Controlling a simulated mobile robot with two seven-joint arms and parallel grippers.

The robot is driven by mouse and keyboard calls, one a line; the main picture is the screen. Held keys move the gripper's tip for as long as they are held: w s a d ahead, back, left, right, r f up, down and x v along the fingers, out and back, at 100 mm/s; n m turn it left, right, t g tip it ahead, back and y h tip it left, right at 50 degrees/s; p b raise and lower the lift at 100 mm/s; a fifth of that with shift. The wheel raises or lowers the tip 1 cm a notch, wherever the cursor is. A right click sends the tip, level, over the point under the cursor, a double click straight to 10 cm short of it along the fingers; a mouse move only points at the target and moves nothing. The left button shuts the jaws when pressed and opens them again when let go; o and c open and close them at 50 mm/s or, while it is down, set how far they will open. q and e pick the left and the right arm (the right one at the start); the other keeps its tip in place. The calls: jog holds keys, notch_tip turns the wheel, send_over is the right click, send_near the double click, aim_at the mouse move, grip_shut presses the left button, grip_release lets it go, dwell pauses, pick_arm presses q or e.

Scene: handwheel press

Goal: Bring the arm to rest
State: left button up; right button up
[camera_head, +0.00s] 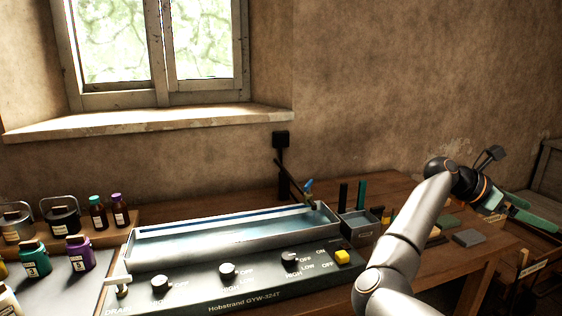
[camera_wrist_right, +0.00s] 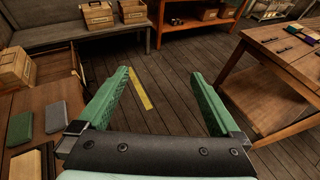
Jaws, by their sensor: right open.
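My right arm comes in from the bottom right in the head view and reaches up and to the right. Its right gripper (camera_head: 522,206) is beyond the right part of the wooden bench, held in the air. In the right wrist view the two green fingers of the right gripper (camera_wrist_right: 165,90) are wide apart with nothing between them. Wooden floor shows below and beyond the fingers. My left gripper is not in view.
On the bench stand a long metal trough (camera_head: 235,237) with a dark knob panel (camera_head: 245,285), and bottles (camera_head: 81,253) at left. A grey block (camera_head: 469,238) lies near my right arm. In the wrist view a wooden table (camera_wrist_right: 285,65) stands right; a yellow strip (camera_wrist_right: 141,88) lies on open floor.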

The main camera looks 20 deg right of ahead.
notch_tip(320, 180, up, 6)
jog(key=w+n+g+h, duration=0.1)
jog(key=w+n+h, duration=0.1)
jog(key=n+h, duration=0.35)
jog(key=w+a+r+n+t+h+p, duration=0.2)
jog(key=w+a+n+t+h, duration=0.7)
jog(key=n, duration=0.5)
jog(key=w+a+f+n+t+y, duration=0.5)
jog(key=a+f+n+t+y, duration=0.25)
jog(key=n+t, duration=0.45)
jog(key=w+a+f+n+t+y, duration=0.5)
jog(key=a+f+n+t+y, duration=0.4)
jog(key=n, duration=0.6)
jog(key=s+a+f+n+g+y+p, duration=0.1)
jog(key=s+a+f+n+g+y, duration=0.15)
jog(key=a+f+n+y, duration=0.35)
jog(key=s+a+f+n+g+y+p, duration=0.1)
jog(key=s+a+f+n+y, duration=0.25)
jog(key=a+f, duration=0.55)
jog(key=s+a+f+n+g+y, duration=0.1)
jog(key=s+a+f+n+g, duration=0.2)
jog(key=s+f, duration=0.5)
jog(key=s+a+f+n+g+y, duration=0.1)
jog(key=s+a+f+n+g, duration=0.3)
jog(key=s+a+f, duration=0.4)
jog(key=s+f+g, duration=0.1)
jog(key=s, duration=0.2)
jog(key=shift+a, duration=0.15)
